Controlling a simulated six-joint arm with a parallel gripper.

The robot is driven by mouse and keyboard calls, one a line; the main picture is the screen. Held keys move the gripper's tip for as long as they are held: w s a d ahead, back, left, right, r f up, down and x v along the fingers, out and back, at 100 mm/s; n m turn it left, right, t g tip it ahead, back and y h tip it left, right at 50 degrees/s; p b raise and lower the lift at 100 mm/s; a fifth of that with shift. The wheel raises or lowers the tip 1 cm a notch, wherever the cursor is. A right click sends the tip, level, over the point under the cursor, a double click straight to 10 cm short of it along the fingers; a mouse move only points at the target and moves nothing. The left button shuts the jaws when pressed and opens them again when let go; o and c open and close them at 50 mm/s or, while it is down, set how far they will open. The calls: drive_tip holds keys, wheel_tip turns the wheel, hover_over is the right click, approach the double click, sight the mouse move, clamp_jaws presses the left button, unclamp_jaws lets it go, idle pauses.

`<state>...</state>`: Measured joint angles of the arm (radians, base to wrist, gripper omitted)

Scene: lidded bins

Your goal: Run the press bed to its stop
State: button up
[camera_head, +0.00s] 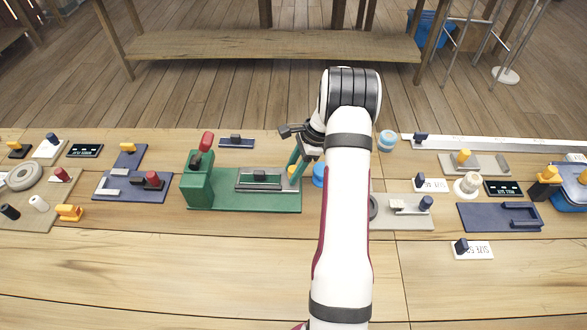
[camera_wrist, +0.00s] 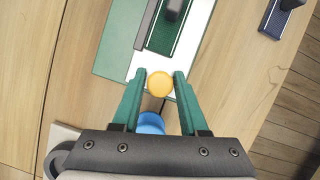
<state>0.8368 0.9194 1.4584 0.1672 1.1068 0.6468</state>
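The green press (camera_head: 240,203) stands mid-table, left of my arm. It has a tall post (camera_head: 196,186) at its left end, with a red-tipped lever (camera_head: 207,142) on top. A flat bed with a dark knob (camera_head: 260,177) lies in the middle of its base; part of it shows at the top of the wrist view (camera_wrist: 172,8). A round yellow knob (camera_wrist: 159,84) is at the right end of the base. My gripper (camera_wrist: 160,76) is open, its two green fingers on either side of the yellow knob. I cannot tell whether they touch it.
A blue round piece (camera_wrist: 151,123) is close behind the yellow knob, between my fingers in the wrist view. A navy fixture (camera_head: 130,187) lies left of the press, and a small navy plate (camera_head: 237,143) behind it.

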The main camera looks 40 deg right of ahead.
sight(250, 175)
clamp_jaws()
drive_tip(key=w+a, duration=0.7)
drive_tip(key=shift+w+a, duration=0.35)
drive_tip(key=shift+w, duration=0.05)
drive_tip(key=shift+o, duration=2.3)
unclamp_jaws()
drive_tip(key=v, duration=1.5)
drive_tip(key=shift+r, duration=0.4)
